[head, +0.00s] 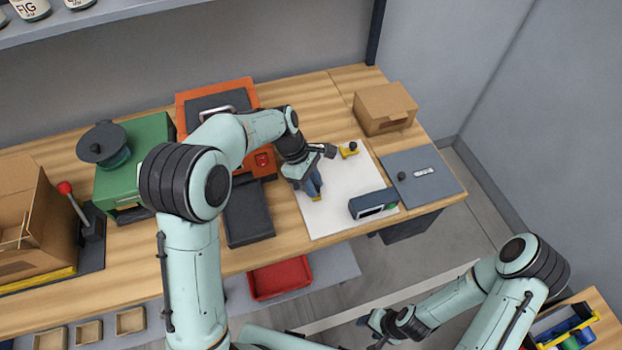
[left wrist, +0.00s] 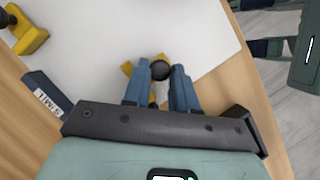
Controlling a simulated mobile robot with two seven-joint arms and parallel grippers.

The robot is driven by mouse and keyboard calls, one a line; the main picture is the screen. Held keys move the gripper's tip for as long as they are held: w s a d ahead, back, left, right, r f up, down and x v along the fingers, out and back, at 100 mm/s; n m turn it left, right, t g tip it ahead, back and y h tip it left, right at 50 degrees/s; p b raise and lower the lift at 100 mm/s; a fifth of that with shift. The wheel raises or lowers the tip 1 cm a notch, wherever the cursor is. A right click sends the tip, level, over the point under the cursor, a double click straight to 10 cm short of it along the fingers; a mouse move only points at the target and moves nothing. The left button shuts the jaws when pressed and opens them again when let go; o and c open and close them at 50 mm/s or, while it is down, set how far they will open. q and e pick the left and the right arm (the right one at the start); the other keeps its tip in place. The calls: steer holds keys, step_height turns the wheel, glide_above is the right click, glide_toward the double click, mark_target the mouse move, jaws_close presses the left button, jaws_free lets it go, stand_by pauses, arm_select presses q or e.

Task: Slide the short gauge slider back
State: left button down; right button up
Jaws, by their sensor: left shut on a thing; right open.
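My left gripper (head: 316,188) reaches down onto a white board (head: 328,222) on the bench. In the left wrist view its fingers (left wrist: 161,82) are shut on a yellow slider (left wrist: 127,68) with a round black knob (left wrist: 161,70). The fingers hide much of this slider, and only a bit of yellow (head: 317,198) shows in the head view. A second yellow piece with a black knob (head: 349,149) stands apart at the board's far edge. I cannot tell from its size which is the short one. My right gripper (head: 378,326) is open and empty, low in front of the bench.
A dark blue box (head: 373,204) with a green button sits at the board's near right corner. A grey plate (head: 424,177) lies right of the board, a cardboard box (head: 384,108) behind. An orange machine (head: 242,92) and dark tray (head: 247,212) stand to the left.

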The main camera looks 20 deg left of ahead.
arm_select(q)
steer(key=s+d, duration=0.2)
steer(key=s, duration=0.1)
steer(key=shift+f+b, duration=0.1)
steer(key=shift+b, duration=0.3)
steer(key=shift+s+d, duration=0.1)
steer(key=shift+s, duration=0.15)
steer(key=shift+w, duration=0.2)
arm_select(e)
steer(key=shift+s+f, duration=0.8)
steer(key=shift+f, duration=0.05)
arm_select(q)
steer(key=c, duration=1.2)
jaws_free()
steer(key=shift+o, duration=0.2)
steer(key=shift+s, duration=0.1)
arm_select(e)
steer(key=shift+s, duration=0.1)
arm_select(q)
steer(key=shift+r, duration=0.2)
steer(key=p+v, duration=0.2)
steer(key=v, duration=1.1)
arm_select(e)
steer(key=w+r, duration=0.2)
steer(key=shift+w+r, duration=0.25)
steer(key=shift+r, duration=0.05)
